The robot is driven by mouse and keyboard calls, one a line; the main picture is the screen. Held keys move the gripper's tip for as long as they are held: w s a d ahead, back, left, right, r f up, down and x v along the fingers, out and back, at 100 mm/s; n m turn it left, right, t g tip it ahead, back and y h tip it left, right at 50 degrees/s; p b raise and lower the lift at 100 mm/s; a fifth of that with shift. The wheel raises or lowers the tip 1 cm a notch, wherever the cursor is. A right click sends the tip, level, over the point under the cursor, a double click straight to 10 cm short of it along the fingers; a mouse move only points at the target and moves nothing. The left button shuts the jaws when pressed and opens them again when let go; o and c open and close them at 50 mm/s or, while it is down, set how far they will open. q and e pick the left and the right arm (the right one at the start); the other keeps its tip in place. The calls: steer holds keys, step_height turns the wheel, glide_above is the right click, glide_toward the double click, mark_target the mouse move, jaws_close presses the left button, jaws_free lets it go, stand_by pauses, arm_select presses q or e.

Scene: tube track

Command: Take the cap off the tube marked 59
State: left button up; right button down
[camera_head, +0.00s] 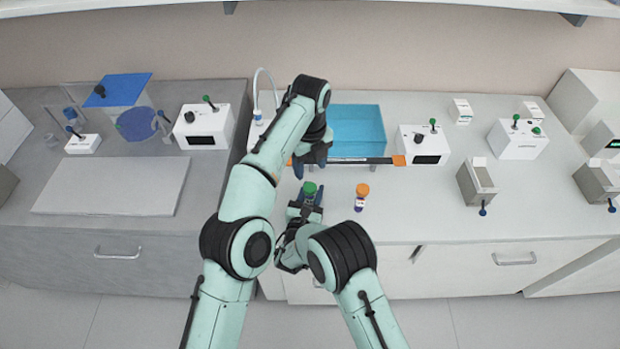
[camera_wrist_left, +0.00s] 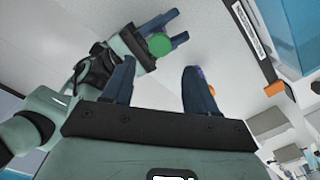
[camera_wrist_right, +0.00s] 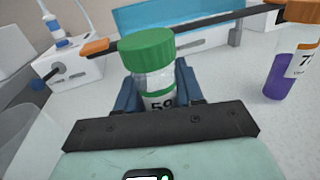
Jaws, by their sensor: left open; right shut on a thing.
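The tube marked 59 (camera_wrist_right: 158,86) is a clear tube with a green screw cap (camera_wrist_right: 149,48), and the cap is on it. My right gripper (camera_head: 306,203) is shut on the tube body and holds it upright, with the cap above the fingers. The green cap also shows in the head view (camera_head: 310,188) and in the left wrist view (camera_wrist_left: 159,45). My left gripper (camera_wrist_left: 157,70) is open and empty. In the head view it is behind the tube, apart from the cap, partly hidden by its own wrist.
An orange-capped tube (camera_head: 361,197) with purple contents stands to the right of the held tube. A dark bar (camera_head: 360,161) with orange ends runs behind both, in front of a blue bin (camera_head: 357,130). White boxes with knobs (camera_head: 424,146) stand around.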

mark_target(310, 187)
arm_select(q)
steer(key=shift+n, duration=0.9)
steer(key=shift+f, duration=0.25)
step_height(310, 187, down, 8)
steer(key=shift+r, duration=0.25)
